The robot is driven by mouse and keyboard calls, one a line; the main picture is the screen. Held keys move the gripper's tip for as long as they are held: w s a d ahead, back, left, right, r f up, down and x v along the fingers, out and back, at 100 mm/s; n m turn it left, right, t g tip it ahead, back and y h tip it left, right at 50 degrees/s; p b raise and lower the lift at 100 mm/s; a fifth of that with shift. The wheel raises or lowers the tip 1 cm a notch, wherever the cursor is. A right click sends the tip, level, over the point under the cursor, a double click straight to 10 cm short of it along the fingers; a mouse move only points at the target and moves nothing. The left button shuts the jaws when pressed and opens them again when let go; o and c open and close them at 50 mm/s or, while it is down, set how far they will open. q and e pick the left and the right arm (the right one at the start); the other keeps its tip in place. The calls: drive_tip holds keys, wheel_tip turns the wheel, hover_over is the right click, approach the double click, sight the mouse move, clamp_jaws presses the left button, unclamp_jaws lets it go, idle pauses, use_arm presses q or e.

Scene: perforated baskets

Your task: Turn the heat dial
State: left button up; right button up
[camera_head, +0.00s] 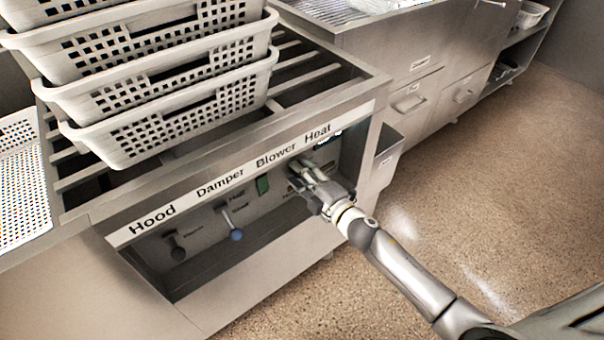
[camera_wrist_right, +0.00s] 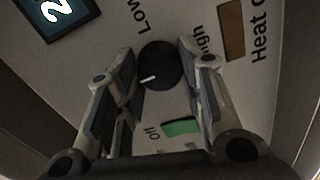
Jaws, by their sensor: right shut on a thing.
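The heat dial (camera_wrist_right: 160,70) is a round black knob with a white pointer mark. In the right wrist view it sits on the panel between "Low" and "High" labels, with "Off" below it. My right gripper (camera_head: 306,174) reaches the panel under the "Heat" label in the head view and hides the dial there. In the right wrist view my right gripper's fingertips (camera_wrist_right: 158,60) are on either side of the dial, shut on it. The pointer mark faces left and slightly down. My left gripper is not in view.
The control panel (camera_head: 207,222) is recessed under a labelled ledge (camera_head: 240,175). Stacked white perforated baskets (camera_head: 180,120) stand above. Open floor (camera_head: 480,190) lies right.

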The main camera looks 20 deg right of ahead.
drive_tip(key=o, duration=1)
drive_tip(key=v, duration=1.2)
